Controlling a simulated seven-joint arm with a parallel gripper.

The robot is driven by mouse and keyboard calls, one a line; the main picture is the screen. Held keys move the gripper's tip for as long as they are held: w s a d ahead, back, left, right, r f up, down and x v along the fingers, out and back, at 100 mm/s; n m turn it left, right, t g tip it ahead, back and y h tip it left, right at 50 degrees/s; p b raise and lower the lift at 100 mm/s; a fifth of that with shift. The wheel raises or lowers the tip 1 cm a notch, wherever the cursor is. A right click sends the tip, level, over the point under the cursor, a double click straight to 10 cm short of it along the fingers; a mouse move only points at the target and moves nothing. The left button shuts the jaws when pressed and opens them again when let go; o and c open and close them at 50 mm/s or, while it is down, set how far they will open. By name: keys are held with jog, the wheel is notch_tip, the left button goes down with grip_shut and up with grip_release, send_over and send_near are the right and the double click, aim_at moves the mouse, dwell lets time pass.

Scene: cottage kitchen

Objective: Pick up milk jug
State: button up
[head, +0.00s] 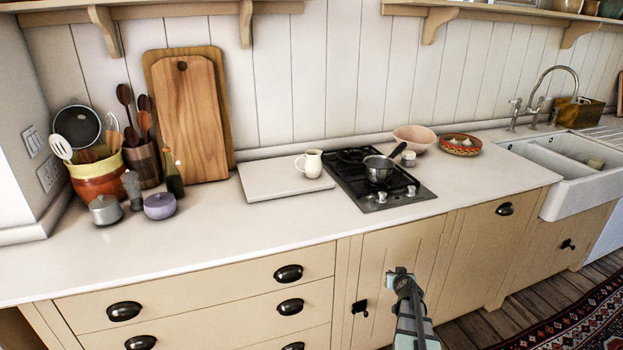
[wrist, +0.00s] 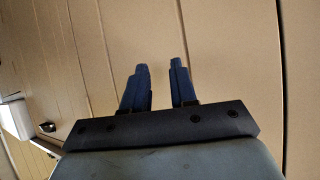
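The milk jug (head: 312,163) is a small cream-white jug with a handle on its left side. It stands upright on a white board (head: 286,182) on the counter, close to the hob. My gripper (head: 398,272) is low in front of the cabinet doors, below the counter edge and well away from the jug. In the wrist view the two blue fingers (wrist: 160,80) stand apart with nothing between them. The jug is not in the wrist view, which shows cabinet fronts.
Right of the jug is a black hob (head: 395,199) with a saucepan (head: 378,168) whose handle points back right. A pink bowl (head: 414,137) stands behind. Wooden boards (head: 190,120) lean on the wall at left. The front counter strip (head: 260,222) is clear.

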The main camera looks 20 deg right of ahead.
jog(key=s+d+r+m+h, duration=0.25)
jog(key=d+r+h, duration=0.55)
jog(key=d+r, duration=1.2)
notch_tip(320, 180, up, 18)
jog(key=w+h, duration=0.3)
jog(key=h, duration=0.1)
jog(key=w+a+r+t+y, duration=0.1)
jog(key=w+a+r+t, duration=0.15)
jog(key=w+a, duration=0.25)
jog(key=n+t+y, duration=0.4)
jog(key=y, duration=1.5)
send_near(309, 165)
jog(key=s+a, duration=0.2)
jog(key=s, duration=0.1)
jog(key=shift+r, duration=0.4)
jog(key=shift+w+a+y, duration=0.1)
jog(key=shift+a+y, duration=0.15)
jog(key=shift+y, duration=0.05)
jog(key=x, duration=0.8)
jog(key=shift+d, duration=0.1)
jog(key=shift+r+x, duration=0.15)
jog(key=shift+x, duration=1.25)
jog(key=shift+r+x, duration=0.2)
jog(key=shift+x, duration=1.2)
